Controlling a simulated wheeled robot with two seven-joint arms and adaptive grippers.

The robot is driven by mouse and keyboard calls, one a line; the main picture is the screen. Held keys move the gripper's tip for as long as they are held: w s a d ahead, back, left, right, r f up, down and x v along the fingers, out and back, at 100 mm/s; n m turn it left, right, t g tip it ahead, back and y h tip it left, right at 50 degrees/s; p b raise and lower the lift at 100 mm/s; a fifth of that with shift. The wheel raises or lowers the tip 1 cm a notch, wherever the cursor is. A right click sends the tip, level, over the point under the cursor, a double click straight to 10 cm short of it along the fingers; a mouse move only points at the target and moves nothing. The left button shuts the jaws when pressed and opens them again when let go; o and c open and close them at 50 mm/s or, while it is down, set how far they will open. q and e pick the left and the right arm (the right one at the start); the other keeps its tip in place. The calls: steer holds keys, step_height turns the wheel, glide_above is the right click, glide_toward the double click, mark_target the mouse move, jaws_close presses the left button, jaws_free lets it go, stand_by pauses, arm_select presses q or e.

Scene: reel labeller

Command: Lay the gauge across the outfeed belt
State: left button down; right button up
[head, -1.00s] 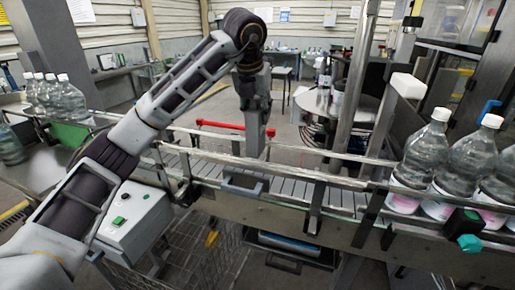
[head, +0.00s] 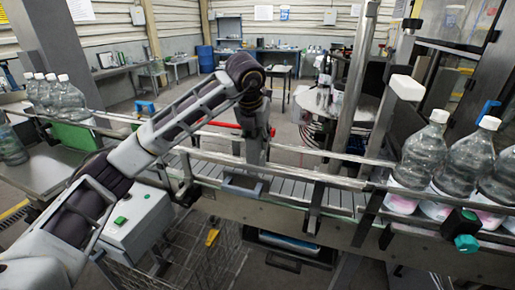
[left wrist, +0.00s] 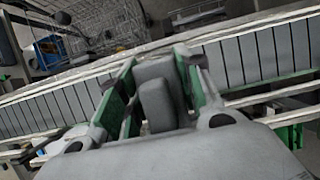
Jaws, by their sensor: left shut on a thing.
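The outfeed belt (head: 290,188), grey slats between metal rails, runs across the middle of the head view. It crosses the left wrist view too (left wrist: 245,60). My left gripper (head: 254,162) points down over the belt, close behind the near rail. In the left wrist view its green-lined fingers (left wrist: 158,98) are shut on a grey block-like piece, which I take for the gauge (left wrist: 157,105). My right gripper is not in view.
Clear bottles (head: 425,160) stand at the belt's right end. A control box with a green button (head: 130,222) and a wire cart (head: 205,255) stand before the belt. The belt's middle is clear.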

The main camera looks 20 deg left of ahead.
arm_select(q)
steer(key=shift+f+p, duration=0.3)
steer(key=shift+f, duration=1.75)
steer(key=c, duration=1)
jaws_free()
steer(key=shift+o, duration=0.2)
